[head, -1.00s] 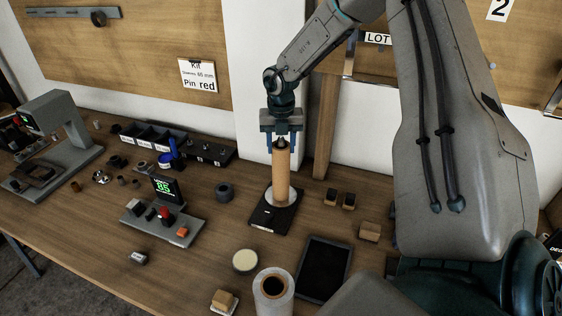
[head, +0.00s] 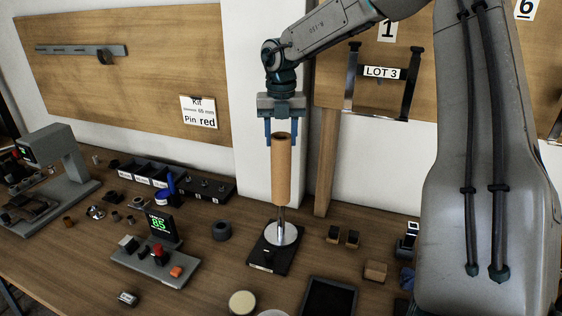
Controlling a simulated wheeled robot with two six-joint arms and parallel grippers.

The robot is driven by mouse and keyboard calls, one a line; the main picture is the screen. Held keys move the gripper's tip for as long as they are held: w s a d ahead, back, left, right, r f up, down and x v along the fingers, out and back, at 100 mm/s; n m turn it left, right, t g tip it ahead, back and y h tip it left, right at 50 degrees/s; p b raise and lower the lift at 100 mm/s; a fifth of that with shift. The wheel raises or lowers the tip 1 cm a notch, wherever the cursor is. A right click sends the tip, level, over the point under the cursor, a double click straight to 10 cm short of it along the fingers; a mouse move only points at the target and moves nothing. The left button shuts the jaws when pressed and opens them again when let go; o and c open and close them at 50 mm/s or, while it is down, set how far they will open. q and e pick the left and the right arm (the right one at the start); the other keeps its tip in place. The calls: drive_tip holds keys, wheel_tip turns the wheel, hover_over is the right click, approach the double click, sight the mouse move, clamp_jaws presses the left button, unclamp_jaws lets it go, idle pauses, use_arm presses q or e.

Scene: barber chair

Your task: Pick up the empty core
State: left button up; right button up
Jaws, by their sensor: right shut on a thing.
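The empty core, a bare brown cardboard tube (head: 281,175), stands upright in the air. My right gripper (head: 281,138) points down from above and is shut on the upper end of the core, with one blue finger on each side. Below the core, a thin metal pin (head: 281,214) rises from a round silver plate on a black base (head: 259,258). The core's lower end is over the pin, clear of the plate. I cannot tell whether the pin's tip is still inside the tube. My left gripper is not in view.
A control box (head: 152,262) with a green "85" display stands left of the base. A dark grey ring (head: 221,231), small blocks (head: 376,271), a pale round disc (head: 242,303) and a dark tablet (head: 328,298) lie around it. A wooden post (head: 326,165) stands close behind.

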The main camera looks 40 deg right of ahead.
wheel_tip(320, 180, up, 15)
drive_tip(key=p, duration=1.1)
drive_tip(key=shift+f, duration=0.15)
